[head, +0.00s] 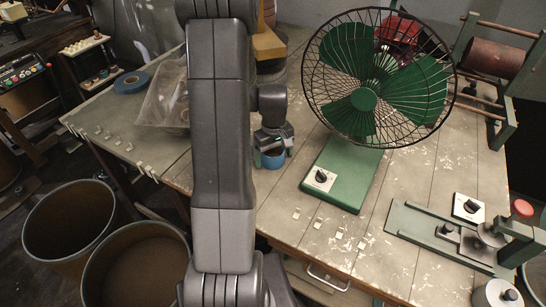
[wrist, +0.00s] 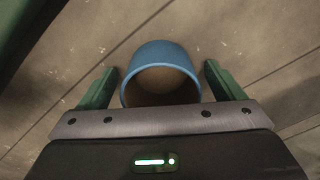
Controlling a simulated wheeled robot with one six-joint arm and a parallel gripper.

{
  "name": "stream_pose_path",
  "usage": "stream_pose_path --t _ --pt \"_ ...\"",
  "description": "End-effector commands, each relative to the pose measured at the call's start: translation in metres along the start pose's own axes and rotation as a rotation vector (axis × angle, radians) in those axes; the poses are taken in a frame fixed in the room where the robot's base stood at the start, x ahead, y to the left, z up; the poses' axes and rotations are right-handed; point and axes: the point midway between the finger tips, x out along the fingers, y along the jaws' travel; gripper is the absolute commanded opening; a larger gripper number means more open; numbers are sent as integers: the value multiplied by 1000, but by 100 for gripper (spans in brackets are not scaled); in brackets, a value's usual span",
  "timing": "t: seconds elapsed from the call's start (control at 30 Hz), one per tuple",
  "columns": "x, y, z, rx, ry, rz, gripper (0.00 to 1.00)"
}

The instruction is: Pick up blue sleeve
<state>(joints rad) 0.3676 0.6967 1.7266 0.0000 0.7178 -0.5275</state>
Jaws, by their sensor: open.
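The blue sleeve (wrist: 160,52) is a short hollow tube standing on the worn wooden table. In the wrist view it sits between the two green fingers of my gripper (wrist: 160,85), with a small gap showing on each side. In the head view the sleeve (head: 270,160) shows just under my gripper (head: 271,152), partly hidden by the fingers. My gripper is open around the sleeve and points down at it.
A green desk fan (head: 363,99) stands just right of my gripper. A blue tape roll (head: 131,82) and a clear bag (head: 166,95) lie at left. A green clamp device (head: 440,235) is at front right. Small pale pieces lie along the table's front edge.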

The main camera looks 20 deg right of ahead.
Motion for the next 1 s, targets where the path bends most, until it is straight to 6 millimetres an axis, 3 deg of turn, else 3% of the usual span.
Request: stream_pose_path --t 0.07,0.3,0.67,1.0 --pt "0 0 0 0 0 0 87" --pt "0 0 0 0 0 0 42" --pt "-9 0 0 0 1 1 41" --pt "-70 0 -1 0 3 2 41"
